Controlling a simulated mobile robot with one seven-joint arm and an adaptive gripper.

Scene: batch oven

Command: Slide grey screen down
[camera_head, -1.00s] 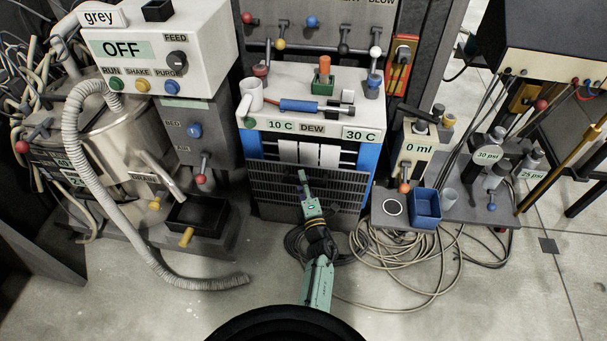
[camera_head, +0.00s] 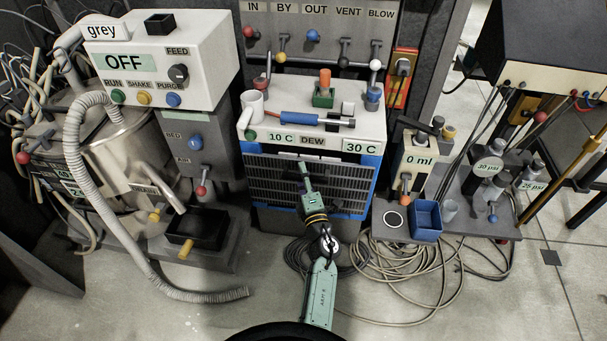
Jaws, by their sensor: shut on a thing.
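The grey screen (camera_head: 275,181) is a dark slatted panel on the front of the white-topped dew unit (camera_head: 298,127). It sits high in its blue frame (camera_head: 375,160), just under the row of temperature labels, and covers the opening there. A blue strip shows below its lower edge. My gripper (camera_head: 303,172) reaches up from below to the upper middle of the screen and is shut on it, apparently at a small grip that my fingers hide.
Coiled hoses (camera_head: 395,260) lie on the floor to the right of my arm. A black tray (camera_head: 196,227) with a yellow knob stands to the left. A blue open box (camera_head: 426,216) stands on a low shelf at right.

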